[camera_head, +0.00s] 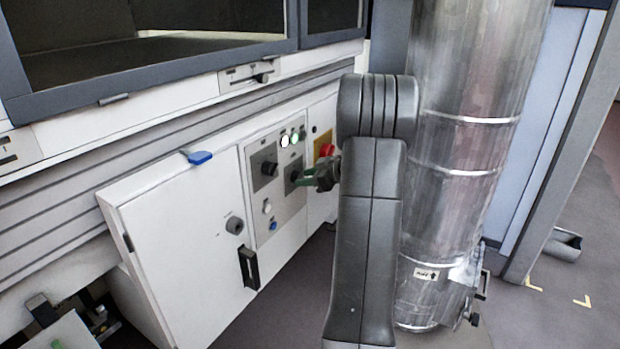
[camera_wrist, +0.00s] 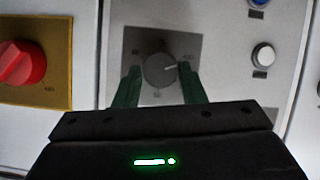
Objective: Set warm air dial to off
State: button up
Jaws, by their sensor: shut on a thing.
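In the wrist view, a round grey dial (camera_wrist: 159,70) with a pale pointer line sits on a dark grey plate (camera_wrist: 128,42). Small markings stand around the dial, too blurred to read. The pointer line points right and slightly up in that view. My gripper (camera_wrist: 161,82) has its two green fingers on either side of the dial, shut on it. In the head view, my gripper (camera_head: 309,181) reaches the right-hand dark dial plate (camera_head: 292,167) on the control panel, and the fingers hide most of the dial there.
A second dark dial (camera_head: 269,168) is left of the gripped one. A red knob on a yellow plate (camera_wrist: 58,80) is close beside my gripper. Lit buttons (camera_head: 284,141) are above, white and blue buttons (camera_head: 273,226) below. A large metal duct (camera_head: 450,150) stands right of my arm.

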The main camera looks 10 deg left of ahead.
jog(key=shift+n+t, duration=0.4)
jog(key=shift+n, duration=0.1)
dwell(0.3)
jog(key=o, duration=1)
jog(key=shift+s, duration=0.1)
jog(key=p+v, duration=0.3)
jog(key=v, duration=1.1)
jog(key=shift+s, duration=0.25)
jog(key=shift+r, duration=0.1)
jog(key=b+x, duration=0.3)
jog(key=x, duration=1.1)
jog(key=shift+w, duration=0.25)
